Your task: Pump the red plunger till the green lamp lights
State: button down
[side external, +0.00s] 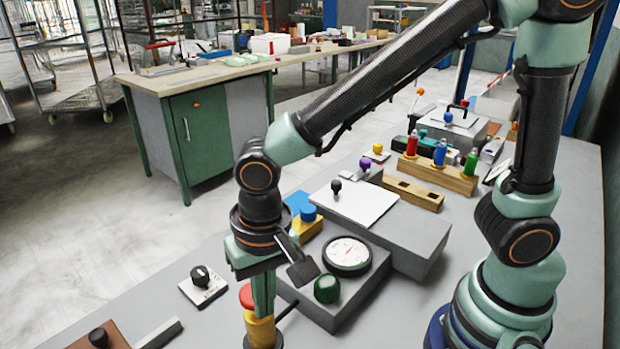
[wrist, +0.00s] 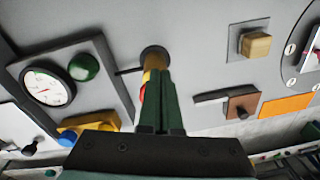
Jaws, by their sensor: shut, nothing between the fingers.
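The red plunger (side external: 246,296) tops a yellow pump body (side external: 259,332) at the bottom of the side view. In the wrist view the red plunger (wrist: 143,93) is mostly hidden behind my fingers. My gripper (side external: 264,308) points down with its green fingers shut and empty, overlapping the plunger's right side in the picture. It also shows in the wrist view (wrist: 167,80). I cannot tell whether the fingers touch the plunger. The green lamp (side external: 327,289) is a dark dome and looks unlit; it also shows in the wrist view (wrist: 84,67).
A round dial gauge (side external: 347,255) sits beside the lamp on a grey box; a dark hose runs from the pump to it. A yellow block with a blue knob (side external: 308,222) stands behind. A black-knob switch plate (side external: 202,286) lies left. Bare table surrounds the plate.

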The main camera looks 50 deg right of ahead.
jog(key=shift+s+r, duration=0.1)
jog(key=shift+s, duration=0.1)
notch_tip(320, 180, up, 12)
jog(key=shift+s+d, duration=0.2)
jog(key=shift+s, duration=0.1)
dwell(0.3)
jog(key=shift+w, duration=0.1)
dwell(0.7)
jog(key=w+f, duration=0.2)
jog(key=shift+w+d+f, duration=0.1)
jog(key=shift+w, duration=0.25)
jog(key=shift+w+d+f, duration=0.1)
jog(key=shift+w+f, duration=0.1)
jog(key=shift+f, duration=1.55)
jog(key=shift+w+f, duration=0.15)
jog(key=shift+f, duration=1.6)
